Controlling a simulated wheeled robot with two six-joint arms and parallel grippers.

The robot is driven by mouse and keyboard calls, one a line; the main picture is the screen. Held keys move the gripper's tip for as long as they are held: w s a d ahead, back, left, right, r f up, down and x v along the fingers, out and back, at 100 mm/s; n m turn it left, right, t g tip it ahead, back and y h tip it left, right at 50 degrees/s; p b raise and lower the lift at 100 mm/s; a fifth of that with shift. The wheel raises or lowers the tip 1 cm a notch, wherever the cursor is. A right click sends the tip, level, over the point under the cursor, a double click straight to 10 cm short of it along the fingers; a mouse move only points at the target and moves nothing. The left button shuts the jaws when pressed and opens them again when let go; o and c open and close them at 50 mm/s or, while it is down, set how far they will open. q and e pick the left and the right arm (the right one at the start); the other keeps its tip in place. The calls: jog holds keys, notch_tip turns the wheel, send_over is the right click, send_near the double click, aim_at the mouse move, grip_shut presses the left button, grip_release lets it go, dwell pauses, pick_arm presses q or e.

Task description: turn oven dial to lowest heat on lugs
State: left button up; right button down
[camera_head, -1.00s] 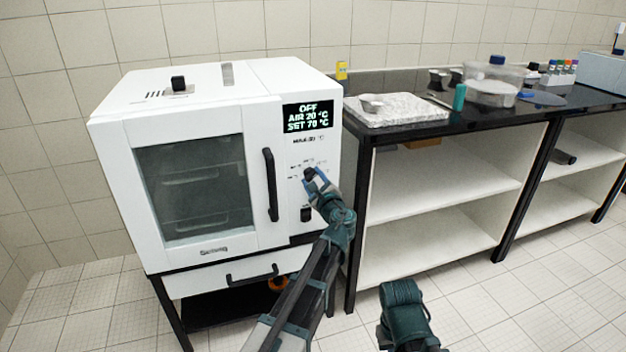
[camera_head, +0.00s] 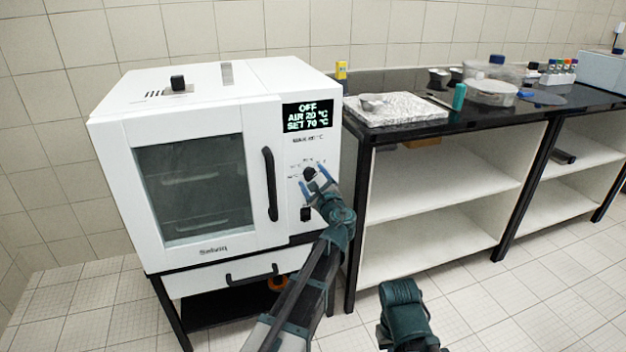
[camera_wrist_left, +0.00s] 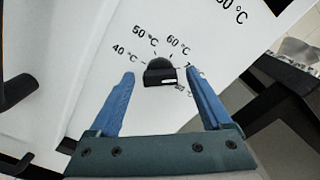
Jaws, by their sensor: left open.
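The white oven (camera_head: 180,115) stands at the left; its display (camera_head: 307,116) reads OFF, AIR 20 °C, SET 70 °C. The black dial (camera_head: 309,174) is on the right-hand panel, below the display. In the left wrist view the dial (camera_wrist_left: 160,73) is ringed by printed marks, with 40, 50 and 60 °C readable and further marks partly hidden by a finger. My left gripper (camera_head: 315,181) is open, its blue fingers on either side of the dial and apart from it; it also shows in the left wrist view (camera_wrist_left: 161,72). My right gripper is not visible, only my right arm.
A black switch (camera_head: 306,214) sits below the dial. The oven's door handle (camera_head: 270,185) stands out left of the dial. A dark bench (camera_head: 400,135) with a stone slab (camera_head: 395,109), jars and bottles stands to the right.

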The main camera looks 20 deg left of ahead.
pick_arm(q)
jog(key=v, duration=1.3)
jog(key=shift+s+d, duration=0.3)
jog(key=s+a+f+n+g+h, duration=0.2)
jog(key=s+a+f+n+g, duration=0.2)
jog(key=s+f+n+g, duration=0.35)
jog(key=s+a+f+n+g+h, duration=0.3)
jog(key=s+a+f+n+g, duration=0.15)
jog(key=f+n, duration=0.55)
jog(key=s+d+f+g+h, duration=0.35)
jog(key=s+d, duration=0.95)
jog(key=d, duration=0.5)
notch_tip(320, 180, up, 31)
jog(key=p, duration=3.2)
jog(key=shift+a, duration=0.2)
